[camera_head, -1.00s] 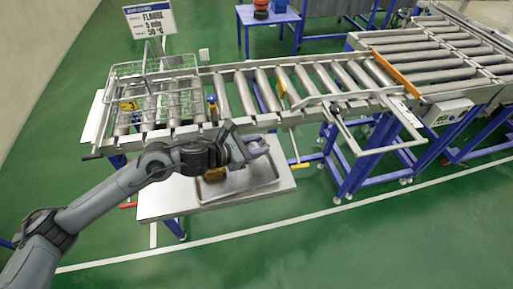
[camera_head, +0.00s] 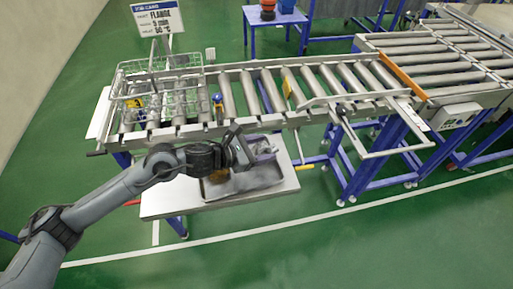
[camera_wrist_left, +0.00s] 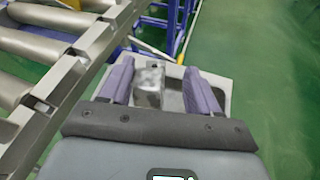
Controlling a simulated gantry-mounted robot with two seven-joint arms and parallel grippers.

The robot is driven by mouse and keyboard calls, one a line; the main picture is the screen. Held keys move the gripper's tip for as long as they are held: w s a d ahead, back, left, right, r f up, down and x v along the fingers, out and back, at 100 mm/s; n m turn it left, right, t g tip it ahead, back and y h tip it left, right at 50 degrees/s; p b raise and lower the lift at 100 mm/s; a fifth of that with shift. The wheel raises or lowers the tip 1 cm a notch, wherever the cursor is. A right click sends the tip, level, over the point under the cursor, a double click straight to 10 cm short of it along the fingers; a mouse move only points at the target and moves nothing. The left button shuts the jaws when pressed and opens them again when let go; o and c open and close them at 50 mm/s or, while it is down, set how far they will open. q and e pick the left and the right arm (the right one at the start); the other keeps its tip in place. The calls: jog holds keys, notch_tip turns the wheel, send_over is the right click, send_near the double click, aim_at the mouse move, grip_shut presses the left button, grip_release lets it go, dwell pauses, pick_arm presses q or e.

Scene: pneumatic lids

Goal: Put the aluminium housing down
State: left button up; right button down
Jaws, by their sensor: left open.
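My left gripper (camera_head: 262,150) is over the small side table in the head view. Its two purple fingers also show in the left wrist view (camera_wrist_left: 159,70), apart and open. The aluminium housing (camera_wrist_left: 150,80) is a grey, shiny block between the fingers in the left wrist view, with floor showing beyond the tray. I cannot tell whether a finger touches it. In the head view the gripper and arm mostly hide it. A shallow metal tray (camera_head: 280,181) lies under the gripper on the table. My right gripper is not in view.
The roller conveyor (camera_head: 325,82) runs behind the side table (camera_head: 165,203). A wire basket (camera_head: 150,88) sits on its left end, near a blue-topped part (camera_head: 217,100). A sign (camera_head: 160,18) stands behind. A brownish piece (camera_head: 216,177) lies at the tray's left.

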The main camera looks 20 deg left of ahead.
pick_arm(q)
jog(key=shift+r, duration=0.2)
jog(key=shift+s+a, duration=0.1)
jog(key=v, duration=1.1)
jog(key=shift+s+r, duration=0.15)
jog(key=shift+s, duration=0.15)
jog(key=shift+a, duration=0.1)
